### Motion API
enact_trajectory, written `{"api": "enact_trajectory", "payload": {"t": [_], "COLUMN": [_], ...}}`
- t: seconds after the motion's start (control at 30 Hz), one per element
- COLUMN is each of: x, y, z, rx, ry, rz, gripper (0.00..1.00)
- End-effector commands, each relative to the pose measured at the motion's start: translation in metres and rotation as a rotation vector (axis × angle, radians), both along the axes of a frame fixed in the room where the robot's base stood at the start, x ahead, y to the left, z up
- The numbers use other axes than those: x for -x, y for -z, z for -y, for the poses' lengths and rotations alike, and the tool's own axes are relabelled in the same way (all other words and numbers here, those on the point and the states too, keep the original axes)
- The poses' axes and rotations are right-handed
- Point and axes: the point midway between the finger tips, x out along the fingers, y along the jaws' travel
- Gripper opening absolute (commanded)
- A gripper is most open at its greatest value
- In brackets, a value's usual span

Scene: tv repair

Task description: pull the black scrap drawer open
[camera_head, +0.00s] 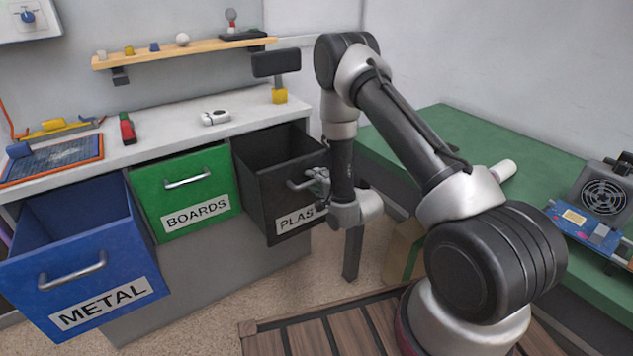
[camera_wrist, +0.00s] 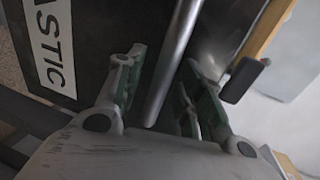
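The black drawer (camera_head: 258,190), with a white label reading "PLAS" before my arm covers the rest, stands out from the cabinet and its dark inside shows. Its metal bar handle (camera_head: 298,185) is on the front, partly hidden by my gripper (camera_head: 318,180). In the wrist view the handle (camera_wrist: 172,62) runs between the two fingers of my gripper (camera_wrist: 162,92). The fingers are apart, with a visible gap between the left finger and the bar, so they are around the handle without clasping it. The black drawer front (camera_wrist: 105,40) and its label fill the upper left there.
The blue METAL drawer (camera_head: 75,265) stands far out at the left. The green BOARDS drawer (camera_head: 185,195) is beside the black one, slightly out. A white worktop (camera_head: 180,125) lies above. A green table (camera_head: 450,130) stands at the right, behind my arm.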

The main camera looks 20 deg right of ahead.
Motion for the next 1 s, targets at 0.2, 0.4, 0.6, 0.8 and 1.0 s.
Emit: {"api": "enact_trajectory", "payload": {"t": [0.2,0.4,0.6,0.8,1.0], "x": [0.025,0.068,0.1,0.111,0.111], "y": [-0.005,-0.014,-0.021,-0.024,-0.024], "z": [0.009,0.023,0.033,0.036,0.036], "rx": [0.0,0.0,-0.001,0.0,0.0], "ry": [0.001,0.002,0.001,0.0,0.0], "rz": [-0.004,-0.004,-0.003,-0.001,-0.001], "gripper": [0.37,0.37,0.37,0.37,0.37]}}
